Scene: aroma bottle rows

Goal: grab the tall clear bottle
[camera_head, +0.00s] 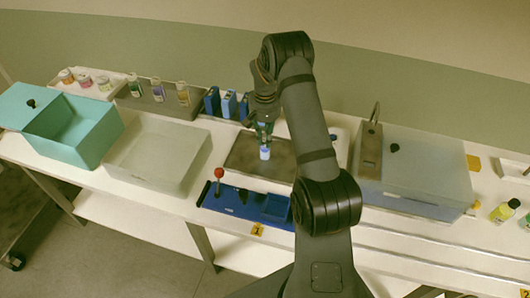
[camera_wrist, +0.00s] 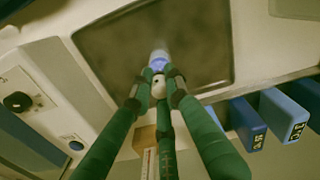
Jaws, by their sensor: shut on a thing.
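My gripper (camera_head: 265,141) is over the dark recessed plate (camera_head: 240,158) in the middle of the bench, pointing down. It is shut on a pale bluish-white bottle (camera_head: 265,154), whose lower end shows below the fingers. In the wrist view, the green fingers (camera_wrist: 159,92) close around the bottle's top, and its pale blue body (camera_wrist: 158,61) shows beyond them against the dark plate. I cannot tell whether its base touches the plate. Most of its upper part is hidden by the fingers, so its height is unclear.
Several bottles (camera_head: 157,91) stand on a grey rack at the back left. Blue boxes (camera_head: 228,104) stand right of them. A blue device with a red-knobbed lever (camera_head: 219,174) is in front. A lidded box (camera_head: 425,170) stands right.

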